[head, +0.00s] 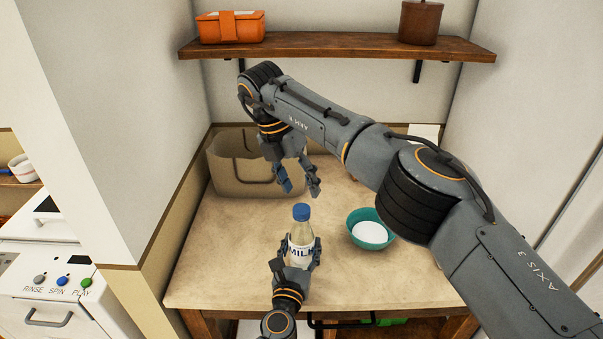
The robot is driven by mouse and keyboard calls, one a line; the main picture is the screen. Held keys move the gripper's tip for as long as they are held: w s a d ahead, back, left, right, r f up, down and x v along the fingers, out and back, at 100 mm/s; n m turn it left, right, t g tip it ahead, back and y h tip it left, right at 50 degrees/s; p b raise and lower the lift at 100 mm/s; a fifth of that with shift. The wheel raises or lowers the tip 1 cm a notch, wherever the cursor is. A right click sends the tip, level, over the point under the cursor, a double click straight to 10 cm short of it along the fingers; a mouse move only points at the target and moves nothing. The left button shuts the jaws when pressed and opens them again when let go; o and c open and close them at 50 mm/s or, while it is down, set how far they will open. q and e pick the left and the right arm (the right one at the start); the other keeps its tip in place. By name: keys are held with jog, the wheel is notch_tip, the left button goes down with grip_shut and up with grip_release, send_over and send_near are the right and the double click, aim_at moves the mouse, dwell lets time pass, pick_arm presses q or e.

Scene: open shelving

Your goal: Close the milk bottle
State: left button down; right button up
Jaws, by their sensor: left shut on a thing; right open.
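The milk bottle (299,234) stands upright on the wooden table, with a blue cap (301,212) on its top. I cannot tell how tightly the cap sits. My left gripper (302,252) comes from the front edge and is shut around the lower body of the bottle, partly covering the "MILK" label. My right gripper (299,191) reaches in from the right, above and behind the bottle. Its fingers are open and empty, pointing down, apart from the cap.
A teal bowl (352,232) with white contents stands right of the bottle. A beige bin (228,178) is at the back left. A wall shelf (330,45) above holds an orange box (231,27) and a brown canister (420,22). The table's left front is clear.

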aim_at(302, 208)
jog(key=n, duration=0.4)
jog(key=shift+r+n+y, duration=0.15)
jog(key=shift+n+y, duration=0.15)
jog(key=n, duration=0.4)
jog(key=shift+d+r, duration=0.1)
jog(key=shift+r, duration=0.05)
jog(key=n, duration=0.4)
jog(key=n+y, duration=0.1)
jog(key=n, duration=0.1)
jog(key=shift+r+n, duration=0.3)
jog(key=n, duration=0.6)
jog(key=shift+d+r+y, duration=0.15)
jog(key=shift+r+y, duration=0.15)
jog(key=shift+y, duration=0.1)
jog(key=n, duration=0.4)
jog(key=r+n, duration=0.1)
jog(key=n, duration=0.2)
jog(key=shift+s+y, duration=0.1)
jog(key=shift+y, duration=0.3)
jog(key=shift+f, duration=0.1)
jog(key=shift+f, duration=4)
jog(key=shift+d, duration=0.1)
